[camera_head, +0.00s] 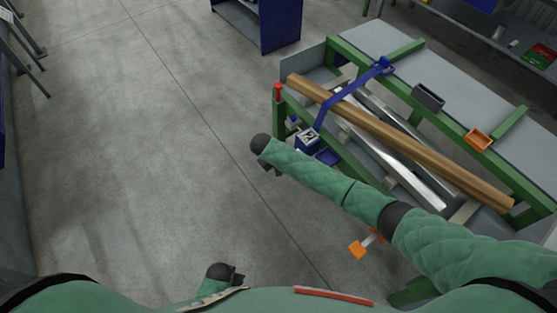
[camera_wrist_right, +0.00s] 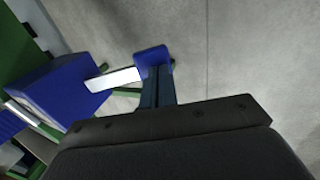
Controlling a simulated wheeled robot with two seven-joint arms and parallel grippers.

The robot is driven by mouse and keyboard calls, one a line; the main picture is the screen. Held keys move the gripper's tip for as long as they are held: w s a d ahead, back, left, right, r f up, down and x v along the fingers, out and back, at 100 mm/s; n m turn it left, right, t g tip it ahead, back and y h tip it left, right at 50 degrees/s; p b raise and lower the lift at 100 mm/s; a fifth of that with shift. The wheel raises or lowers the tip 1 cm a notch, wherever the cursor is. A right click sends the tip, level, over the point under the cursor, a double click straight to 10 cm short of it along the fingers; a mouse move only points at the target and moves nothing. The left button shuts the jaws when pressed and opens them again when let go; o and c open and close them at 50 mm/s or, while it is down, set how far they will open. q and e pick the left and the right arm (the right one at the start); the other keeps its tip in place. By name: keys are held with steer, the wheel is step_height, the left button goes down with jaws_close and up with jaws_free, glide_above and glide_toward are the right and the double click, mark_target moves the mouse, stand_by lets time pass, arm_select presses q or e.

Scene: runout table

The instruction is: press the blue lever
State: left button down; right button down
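The blue lever shows in the right wrist view as a blue pad (camera_wrist_right: 152,58) on a pale flat arm (camera_wrist_right: 112,80) that comes out of a blue housing (camera_wrist_right: 65,88). In the head view my right forearm and hand hide the lever's pad. My right gripper (camera_wrist_right: 158,76) has its dark fingers together, with nothing seen between them. Their tips overlap the pad in the wrist view; I cannot tell whether they touch it. In the head view my right gripper (camera_head: 268,168) is left of the table's near corner. My left gripper (camera_head: 238,279) is low near my body, away from the table.
The green-framed runout table (camera_head: 350,45) carries wooden beams (camera_head: 400,135) and metal bars (camera_head: 390,165). A blue bar (camera_head: 345,98) crosses above them. A red knob (camera_head: 278,91) tops a corner post. An orange lever (camera_head: 359,249) is below my right arm.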

steer(key=shift+f, duration=0.55)
steer(key=shift+s+d+f, duration=0.1)
